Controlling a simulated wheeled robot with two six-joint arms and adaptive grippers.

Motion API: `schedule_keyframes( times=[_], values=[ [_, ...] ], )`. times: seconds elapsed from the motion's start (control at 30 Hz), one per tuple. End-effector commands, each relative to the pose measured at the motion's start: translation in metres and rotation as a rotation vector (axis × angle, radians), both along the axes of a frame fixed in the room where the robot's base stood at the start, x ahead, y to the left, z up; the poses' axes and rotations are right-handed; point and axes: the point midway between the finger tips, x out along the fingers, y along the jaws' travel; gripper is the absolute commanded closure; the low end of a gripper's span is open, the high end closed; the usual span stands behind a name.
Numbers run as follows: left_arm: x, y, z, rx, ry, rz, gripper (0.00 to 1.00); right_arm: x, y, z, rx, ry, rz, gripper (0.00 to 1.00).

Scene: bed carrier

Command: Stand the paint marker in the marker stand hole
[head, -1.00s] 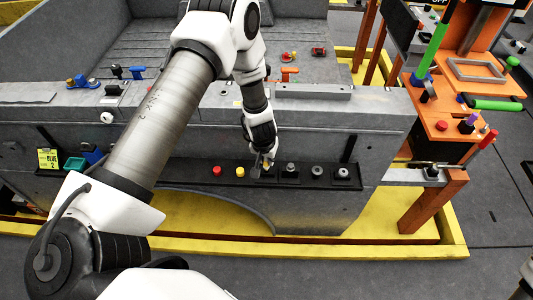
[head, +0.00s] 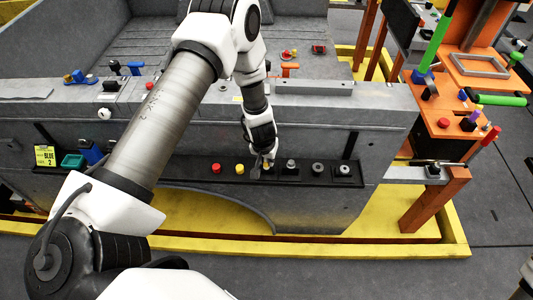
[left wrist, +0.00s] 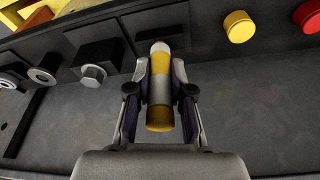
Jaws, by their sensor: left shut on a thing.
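The paint marker (left wrist: 159,117) is a short cylinder with yellow ends, a grey middle band and a pale tip. My left gripper (head: 265,160) is shut on it, with one finger on each side in the left wrist view (left wrist: 160,90). The pale tip points toward the black shelf. In the head view the gripper is low over the shelf, between the yellow button and the grey knobs, and mostly hides the marker. A dark square block (left wrist: 150,22) lies behind the tip and may be the marker stand. I cannot see its hole or whether the tip touches it. My right gripper is out of view.
The black shelf (head: 200,168) runs along the grey bed side. A red button (head: 216,168) and yellow button (head: 240,169) are left of the gripper; knobs on square bases (head: 317,168) are right. An orange rack (head: 440,125) stands at the right.

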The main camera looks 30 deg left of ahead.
Motion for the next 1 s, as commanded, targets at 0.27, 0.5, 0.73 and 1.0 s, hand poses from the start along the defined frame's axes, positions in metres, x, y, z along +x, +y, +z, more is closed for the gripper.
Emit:
schedule_keyframes(
  times=[0.27,0.5,0.73,1.0],
  values=[
    [0.0,0.0,-0.006,0.0,0.0,0.0,0.72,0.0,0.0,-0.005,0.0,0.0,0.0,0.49],
    [0.0,0.0,-0.006,0.0,0.0,0.0,0.5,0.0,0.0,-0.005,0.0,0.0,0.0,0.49],
    [-0.001,-0.001,0.002,-0.001,-0.002,0.002,0.5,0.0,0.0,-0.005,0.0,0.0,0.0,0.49],
    [-0.016,-0.006,0.063,-0.001,-0.005,0.002,0.5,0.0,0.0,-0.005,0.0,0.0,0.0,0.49]
  ],
)
